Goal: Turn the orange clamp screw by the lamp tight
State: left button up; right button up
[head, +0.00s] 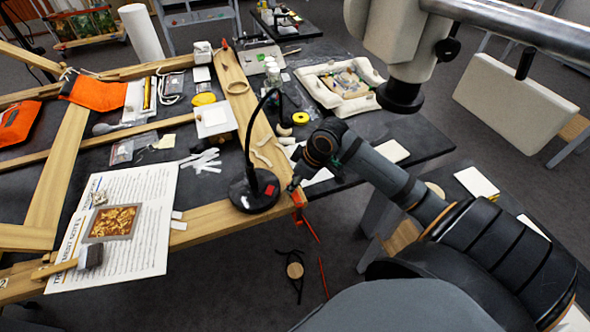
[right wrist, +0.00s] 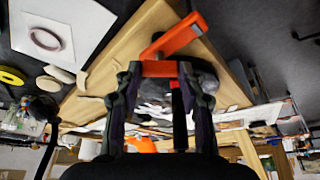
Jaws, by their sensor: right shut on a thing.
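The orange clamp (head: 299,199) sits on the wooden frame's corner, just right of the black desk lamp (head: 253,190). An orange bar hangs below the edge. In the right wrist view the orange clamp (right wrist: 181,36) shows as a slanted bar, with an orange block at its near end. My right gripper (head: 292,187) is at the clamp's top, beside the lamp base. In the wrist view its fingers (right wrist: 159,70) are shut on that orange block. I cannot tell whether the block is the screw's handle or another part. My left gripper is in neither view.
The lamp's gooseneck rises close to my right gripper. A printed sheet (head: 150,205) with a gilt fragment (head: 112,223) and a brush (head: 92,257) lies at left. A yellow tape roll (head: 300,118) lies behind. A black cord with a disc (head: 295,270) is on the floor.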

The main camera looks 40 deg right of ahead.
jog(key=shift+a+r+m+p, duration=0.1)
jog(key=shift+r+m+p, duration=0.15)
jog(key=shift+m+p, duration=0.65)
jog(key=m+h+p, duration=0.1)
jog(key=m+p, duration=0.2)
jog(key=m+h+p, duration=0.2)
jog(key=m+p, duration=0.1)
jog(key=p, duration=0.1)
jog(key=m+h+p, duration=0.1)
jog(key=m+p, duration=0.2)
jog(key=m, duration=0.1)
jog(key=shift+a, duration=0.25)
jog(key=shift+m+h+p, duration=0.5)
jog(key=shift+m+p, duration=0.4)
jog(key=shift+m, duration=0.1)
jog(key=shift+w+f+m+g+h+p, duration=0.15)
jog(key=shift+m+g+h+p, duration=0.15)
jog(key=shift+m, duration=0.6)
jog(key=m+g, duration=0.1)
jog(key=m, duration=0.1)
jog(key=m+h, duration=0.1)
jog(key=m, duration=0.2)
jog(key=shift+w+a+f+g, duration=0.1)
jog(key=shift+g, duration=0.3)
jog(key=shift+m+g, duration=0.9)
jog(key=shift+m, duration=1.5)
jog(key=shift+w, duration=0.1)
jog(key=o, duration=1.2)
jog(key=shift+c, duration=0.2)
